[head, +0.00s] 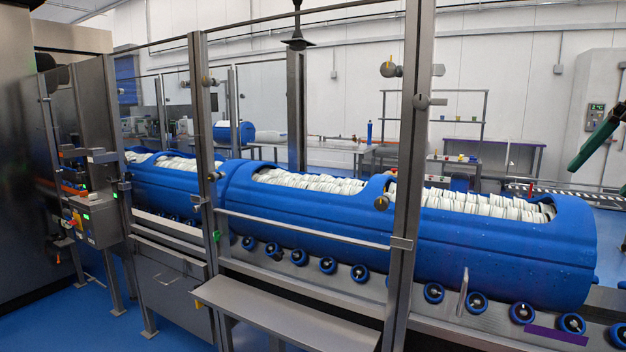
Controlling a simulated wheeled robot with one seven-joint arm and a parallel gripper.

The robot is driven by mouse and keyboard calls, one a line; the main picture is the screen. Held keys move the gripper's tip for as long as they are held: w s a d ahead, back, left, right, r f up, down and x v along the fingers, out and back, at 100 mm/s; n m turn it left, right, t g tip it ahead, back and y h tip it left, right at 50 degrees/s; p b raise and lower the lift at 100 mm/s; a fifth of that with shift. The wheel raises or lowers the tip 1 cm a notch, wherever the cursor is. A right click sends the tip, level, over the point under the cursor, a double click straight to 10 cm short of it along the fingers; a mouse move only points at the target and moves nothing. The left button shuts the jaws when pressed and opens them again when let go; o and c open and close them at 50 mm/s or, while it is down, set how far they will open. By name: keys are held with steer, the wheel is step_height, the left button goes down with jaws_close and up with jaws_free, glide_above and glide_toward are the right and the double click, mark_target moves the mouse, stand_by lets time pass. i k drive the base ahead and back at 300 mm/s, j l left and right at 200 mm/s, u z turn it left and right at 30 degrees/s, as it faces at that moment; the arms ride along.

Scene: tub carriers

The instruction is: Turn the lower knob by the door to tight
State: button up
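Clear guard panels in grey metal frames stand in front of the machine. On the right-hand post (404,180), a round upper knob (388,70) sits high up and a lower knob (381,202) sits well below it, on the post's left side. Another small knob (421,101) is on the post's front. The left post (203,120) also carries small round fittings, one high (208,82) and one lower (215,175). Whether any knob is tight or loose cannot be told at this size. My gripper is not in view.
Behind the panels, long blue tub carriers (330,225) filled with white discs lie on rollers. A grey metal shelf (285,318) juts out in front, below the knobs. A control box (92,222) with green lights stands at left. Blue floor (175,335) shows at lower left.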

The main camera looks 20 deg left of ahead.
mark_target(213, 177)
steer(key=i+u, duration=0.1)
steer(key=u, duration=1.1)
steer(key=i+j, duration=0.3)
steer(key=i+j+z, duration=0.1)
steer(key=i+j, duration=0.2)
steer(key=j, duration=0.2)
steer(key=i+j, duration=0.3)
steer(key=j, duration=0.15)
steer(key=i+j+z, duration=0.1)
steer(key=i+j, duration=0.15)
steer(key=j, duration=0.2)
steer(key=i+j+z, duration=0.1)
steer(key=i+j, duration=0.2)
steer(key=j, duration=0.15)
